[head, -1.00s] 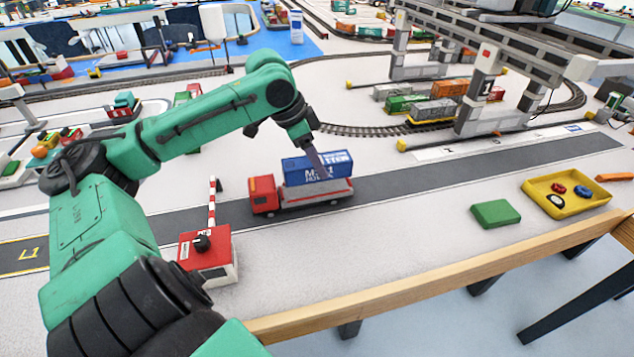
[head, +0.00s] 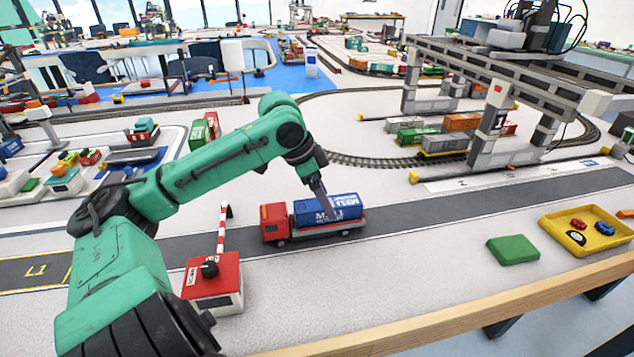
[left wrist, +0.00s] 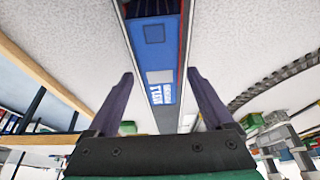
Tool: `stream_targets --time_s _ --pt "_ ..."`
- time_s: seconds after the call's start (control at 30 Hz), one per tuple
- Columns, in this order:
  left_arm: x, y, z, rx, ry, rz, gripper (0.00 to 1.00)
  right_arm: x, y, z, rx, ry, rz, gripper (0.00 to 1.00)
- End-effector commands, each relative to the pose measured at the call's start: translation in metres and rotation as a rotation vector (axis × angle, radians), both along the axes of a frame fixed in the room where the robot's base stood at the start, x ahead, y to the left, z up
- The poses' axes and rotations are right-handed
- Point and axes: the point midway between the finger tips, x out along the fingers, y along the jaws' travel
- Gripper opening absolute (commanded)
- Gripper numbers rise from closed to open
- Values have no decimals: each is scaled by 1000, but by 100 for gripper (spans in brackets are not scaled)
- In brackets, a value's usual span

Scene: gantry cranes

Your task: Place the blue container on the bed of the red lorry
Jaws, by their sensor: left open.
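The blue container (head: 345,208) with white lettering lies lengthwise on the bed of the red lorry (head: 274,222) in the head view. It looks level, low between the bed's edges. My left gripper (head: 325,208) reaches down to the container near its middle. In the left wrist view, the open fingers (left wrist: 160,76) stand apart, with the blue container (left wrist: 155,60) running between and beyond their tips. I cannot tell whether a finger touches it. The far finger is hidden in the head view. My right gripper is not in view.
The lorry stands on a grey road (head: 420,212). A red barrier box (head: 213,283) is at the front left. A green block (head: 513,250) and a yellow tray (head: 588,233) lie to the right. A gantry crane (head: 490,120) stands behind over rail wagons.

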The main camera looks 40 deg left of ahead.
Motion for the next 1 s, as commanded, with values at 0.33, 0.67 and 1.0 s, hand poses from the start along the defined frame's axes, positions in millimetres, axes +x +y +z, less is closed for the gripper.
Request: stream_targets --time_s 0.33,0.67,1.0 --pt "-27 19 83 0 -4 1 86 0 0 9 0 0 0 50" --pt "-32 22 92 0 0 0 86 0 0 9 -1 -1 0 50" --pt "-31 22 93 1 -1 0 86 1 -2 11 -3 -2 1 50"
